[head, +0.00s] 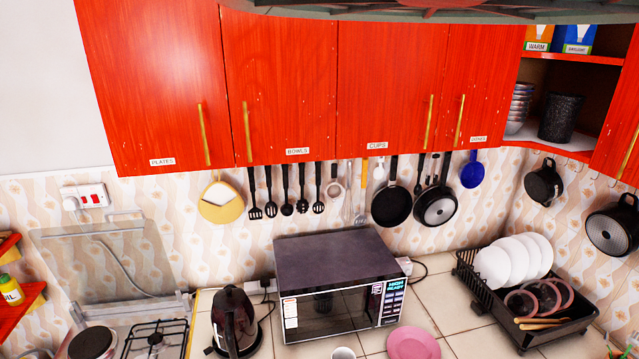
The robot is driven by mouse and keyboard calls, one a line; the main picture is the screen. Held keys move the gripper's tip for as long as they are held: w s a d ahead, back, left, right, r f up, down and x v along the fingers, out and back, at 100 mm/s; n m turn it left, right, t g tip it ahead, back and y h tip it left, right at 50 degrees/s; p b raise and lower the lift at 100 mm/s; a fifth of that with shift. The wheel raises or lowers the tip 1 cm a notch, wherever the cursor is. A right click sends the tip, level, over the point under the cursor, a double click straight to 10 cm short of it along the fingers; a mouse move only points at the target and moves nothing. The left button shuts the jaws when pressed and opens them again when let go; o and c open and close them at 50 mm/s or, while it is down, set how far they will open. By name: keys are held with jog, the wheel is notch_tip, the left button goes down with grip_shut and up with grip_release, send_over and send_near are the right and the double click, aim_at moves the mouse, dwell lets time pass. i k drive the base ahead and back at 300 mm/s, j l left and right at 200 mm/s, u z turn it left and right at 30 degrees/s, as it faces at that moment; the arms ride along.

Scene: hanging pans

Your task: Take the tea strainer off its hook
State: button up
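A row of utensils hangs under the red cabinets against the patterned wall. A small round utensil with a pale rim and upright handle (336,188) hangs between the black utensils and a whisk; it looks like the tea strainer, but it is too small to be sure. Its hook is too small to make out. A blue round utensil with a short handle (474,174) hangs at the right end of the row and could also be a strainer. My gripper is not in view.
Close neighbours are a black slotted spoon (318,206), a whisk (348,206) and black pans (391,206). A microwave (335,255) stands below on the counter, with a kettle (234,318) left and a dish rack (545,330) right. Red cabinets (280,80) overhang the row.

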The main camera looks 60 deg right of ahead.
aim_at(333, 190)
jog(key=i+l+z, duration=0.1)
jog(key=z, duration=0.35)
jog(key=i+l+z, duration=0.15)
jog(key=l+z, duration=0.15)
jog(key=z, duration=0.2)
jog(key=i+l+z, duration=0.1)
jog(key=z, duration=0.35)
jog(key=i+z, duration=0.25)
jog(key=z, duration=0.25)
jog(key=i+z, duration=0.2)
jog(key=z, duration=0.25)
jog(key=i+j+z, duration=0.1)
jog(key=z, duration=0.15)
jog(key=i+j+z, duration=0.25)
jog(key=i+j, duration=0.15)
jog(key=i, duration=0.1)
